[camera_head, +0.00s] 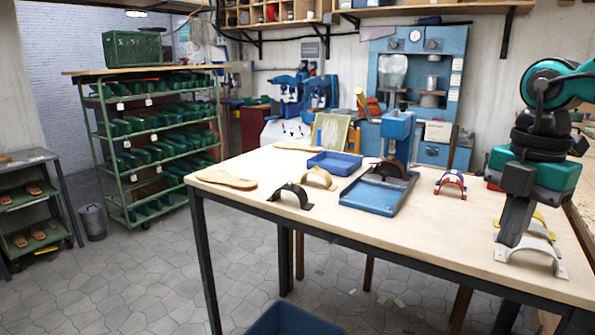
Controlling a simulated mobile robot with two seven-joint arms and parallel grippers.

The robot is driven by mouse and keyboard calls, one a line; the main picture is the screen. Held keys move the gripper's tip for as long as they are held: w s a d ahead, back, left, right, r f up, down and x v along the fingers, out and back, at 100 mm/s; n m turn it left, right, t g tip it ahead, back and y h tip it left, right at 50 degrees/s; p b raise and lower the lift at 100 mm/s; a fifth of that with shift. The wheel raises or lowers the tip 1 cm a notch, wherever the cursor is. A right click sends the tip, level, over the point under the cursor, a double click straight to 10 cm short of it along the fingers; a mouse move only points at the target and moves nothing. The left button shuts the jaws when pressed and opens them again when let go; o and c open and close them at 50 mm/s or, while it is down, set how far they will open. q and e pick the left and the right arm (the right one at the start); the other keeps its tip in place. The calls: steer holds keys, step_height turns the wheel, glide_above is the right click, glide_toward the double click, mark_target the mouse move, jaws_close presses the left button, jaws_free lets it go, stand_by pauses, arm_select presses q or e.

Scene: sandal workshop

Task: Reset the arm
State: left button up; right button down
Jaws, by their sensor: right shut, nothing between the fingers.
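My right gripper (511,240) comes down from the upper right and is shut and empty. Its tips are low over the table's right side, close beside a white strap (535,246) and a yellow strap (542,222); I cannot tell whether they touch. My left gripper is not in view. On the wooden table (400,235), a black arched strap (291,194) and a tan strap (320,178) stand at the front left. A brown strap (391,169) is at the back of a blue tray (372,198). A red, white and blue strap (451,182) stands right of it.
A shallow blue tray (334,162) and tan soles (227,180) lie further left on the table. A blue device (398,128) stands at its back edge. A green rack (150,150) stands at left, a blue bin (290,320) below. The table's front middle is clear.

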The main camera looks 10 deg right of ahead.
step_height(320, 180, down, 21)
steer(key=a+m+t+y+p, duration=0.2)
steer(key=m+t+y+p, duration=0.1)
steer(key=m+t+y, duration=0.8)
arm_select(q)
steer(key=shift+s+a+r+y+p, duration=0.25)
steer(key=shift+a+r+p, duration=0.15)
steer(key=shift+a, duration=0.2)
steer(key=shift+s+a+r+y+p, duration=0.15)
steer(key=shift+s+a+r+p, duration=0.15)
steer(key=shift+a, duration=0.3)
arm_select(e)
steer(key=s+a+f+m+h, duration=0.4)
steer(key=s+a+f, duration=0.1)
steer(key=a+f, duration=0.2)
steer(key=s+a+f+m+h, duration=0.4)
steer(key=s+a+f+h, duration=0.1)
steer(key=a+f, duration=0.2)
steer(key=shift+a+f, duration=0.3)
steer(key=shift+a, duration=0.3)
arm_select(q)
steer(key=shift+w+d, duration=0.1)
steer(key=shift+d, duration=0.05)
arm_select(e)
steer(key=shift+w, duration=0.1)
